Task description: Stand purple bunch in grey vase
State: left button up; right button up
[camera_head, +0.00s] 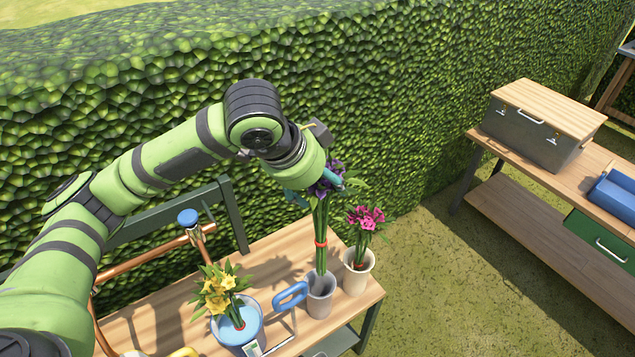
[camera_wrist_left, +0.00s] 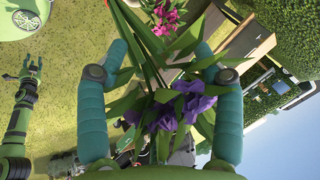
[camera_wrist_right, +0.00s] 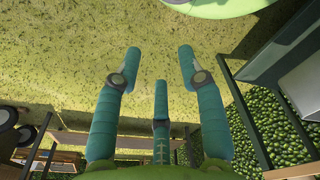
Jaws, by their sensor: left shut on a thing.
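The purple bunch (camera_head: 322,218) hangs upright, its long green stems tied with a red band and its purple flowers at the top. My left gripper (camera_head: 326,180) is shut on it near the flower heads; in the left wrist view the purple flowers (camera_wrist_left: 182,108) show between the fingers. The grey vase (camera_head: 320,302) stands on the wooden table right under the stems. The stem ends are at the vase's mouth; I cannot tell how far inside they reach. My right gripper (camera_wrist_right: 158,65) is open and empty, away from the table over grass.
A pale pot with a pink bunch (camera_head: 359,272) stands close right of the grey vase. A blue-topped container with yellow flowers (camera_head: 240,325) and a blue handle (camera_head: 291,295) are to its left. A hedge (camera_head: 420,110) rises behind the table.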

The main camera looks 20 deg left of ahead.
aim_at(318, 245)
pick_arm(q)
notch_tip(318, 245, down, 2)
jog(key=b, duration=0.2)
jog(key=shift+w+f+b, duration=0.1)
jog(key=shift+f+b, duration=0.15)
jog(key=shift+b, duration=0.05)
notch_tip(318, 245, down, 2)
jog(key=shift+b, duration=1.25)
jog(key=shift+f+b, duration=3.05)
jog(key=shift+f, duration=4.15)
pick_arm(e)
notch_tip(318, 245, down, 12)
jog(key=s, duration=0.1)
jog(key=shift+s, duration=0.1)
pick_arm(q)
jog(key=o, duration=1.8)
jog(key=shift+c, duration=0.2)
pick_arm(e)
jog(key=shift+d, duration=0.1)
pick_arm(q)
jog(key=v, duration=1.2)
